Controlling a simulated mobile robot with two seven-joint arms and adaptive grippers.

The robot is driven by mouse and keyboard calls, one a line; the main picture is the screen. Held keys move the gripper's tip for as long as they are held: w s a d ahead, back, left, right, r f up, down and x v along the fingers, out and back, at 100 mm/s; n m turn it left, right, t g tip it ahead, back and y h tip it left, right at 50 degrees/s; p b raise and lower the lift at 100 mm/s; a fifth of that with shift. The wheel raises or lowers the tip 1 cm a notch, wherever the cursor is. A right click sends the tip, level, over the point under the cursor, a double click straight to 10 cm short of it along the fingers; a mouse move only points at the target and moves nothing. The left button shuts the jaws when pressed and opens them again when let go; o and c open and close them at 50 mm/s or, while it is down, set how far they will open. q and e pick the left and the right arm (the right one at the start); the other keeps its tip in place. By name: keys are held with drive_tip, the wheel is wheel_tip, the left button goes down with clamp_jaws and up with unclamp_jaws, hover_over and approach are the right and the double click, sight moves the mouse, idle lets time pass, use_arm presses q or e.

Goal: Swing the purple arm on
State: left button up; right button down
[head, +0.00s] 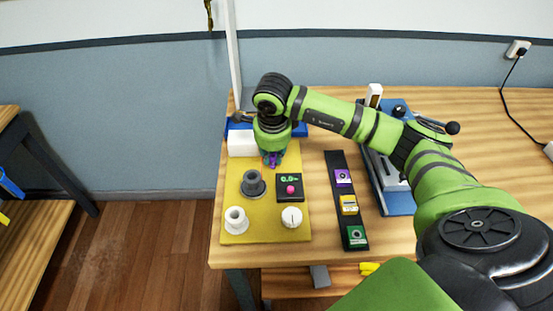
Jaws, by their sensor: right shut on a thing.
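My right gripper (272,157) points down over the far part of a yellow board (230,205) on the table. A small purple part (273,162) shows at its fingertips, and the gripper is shut on it. Most of the purple arm and its pivot are hidden behind the gripper and wrist, so I cannot tell how far it is swung. My left gripper is not in view.
A dark strip (354,243) with coloured modules and a blue device (398,205) stand to the right. The wooden table (480,122) is clear further right.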

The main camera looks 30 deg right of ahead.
drive_tip(key=shift+w+a+f+m, duration=0.1)
drive_tip(key=shift+m, duration=0.2)
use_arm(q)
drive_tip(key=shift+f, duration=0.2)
use_arm(e)
drive_tip(key=c, duration=1.1)
unclamp_jaws()
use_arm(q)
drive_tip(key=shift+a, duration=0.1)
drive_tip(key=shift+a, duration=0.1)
use_arm(e)
drive_tip(key=shift+r, duration=0.2)
wheel_tip(320, 180, up, 12)
drive_tip(key=s+a, duration=0.1)
drive_tip(key=s, duration=0.1)
drive_tip(key=shift+f, duration=0.2)
